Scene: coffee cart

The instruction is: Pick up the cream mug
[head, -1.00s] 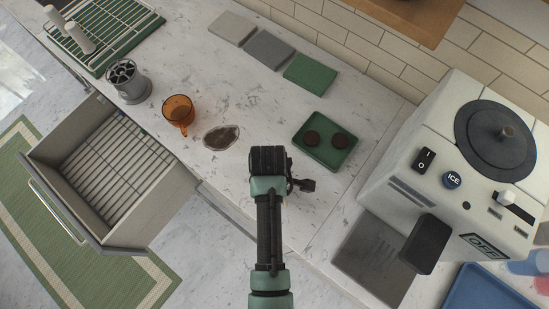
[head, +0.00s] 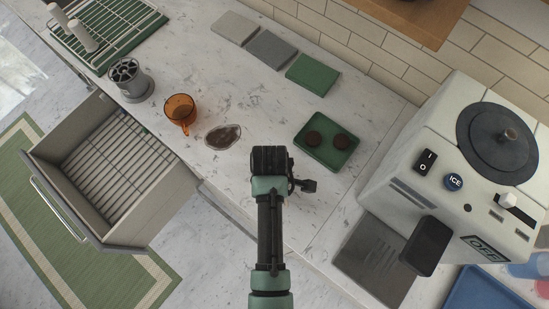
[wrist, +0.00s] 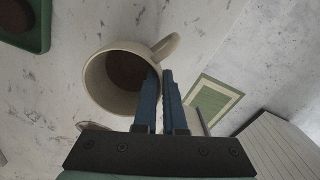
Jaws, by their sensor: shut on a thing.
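The cream mug (wrist: 113,88) is in the wrist view, with its open mouth facing the camera and a dark brown inside. Its handle (wrist: 167,46) points to the upper right. My gripper (wrist: 160,76) has its blue fingers closed together at the mug's right rim, one finger over the mouth and one just outside it. In the head view the end of my arm (head: 268,160) hides the mug and the fingertips. I cannot tell how far the mug is off the counter.
An amber glass cup (head: 180,108) and a brown-filled dish (head: 222,137) are left of my arm. A green tray (head: 326,158) with two dark discs is to the right. An open drawer (head: 104,178) juts out at left. A large machine (head: 440,140) stands at right.

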